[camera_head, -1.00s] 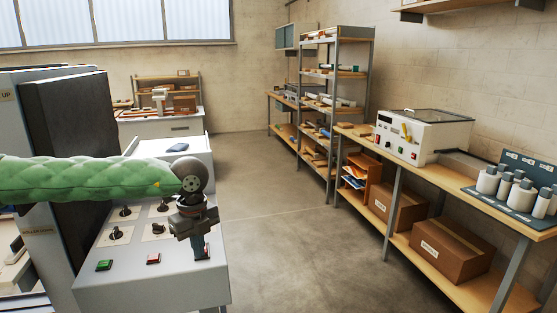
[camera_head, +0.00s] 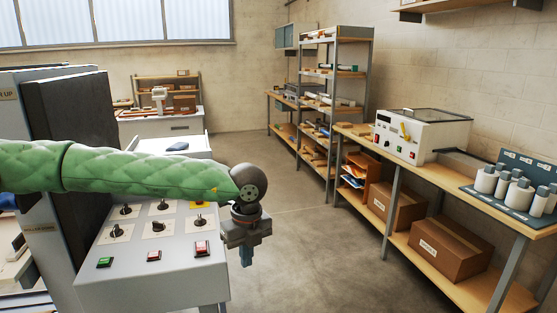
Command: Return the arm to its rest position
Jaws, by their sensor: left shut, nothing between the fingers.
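My left arm in its green quilted sleeve comes in from the left across the control panel. My left gripper (camera_head: 246,257) hangs just past the panel's right edge, over the floor, pointing down. It is shut and empty. The gripper is beside the panel and apart from the buttons. My right gripper is out of view.
The dark upright laminator block (camera_head: 70,130) stands left, behind my arm. A long wooden bench (camera_head: 495,211) with a white machine (camera_head: 420,135), bottles and cardboard boxes (camera_head: 448,248) runs along the right wall. The concrete floor (camera_head: 315,265) between panel and bench is free.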

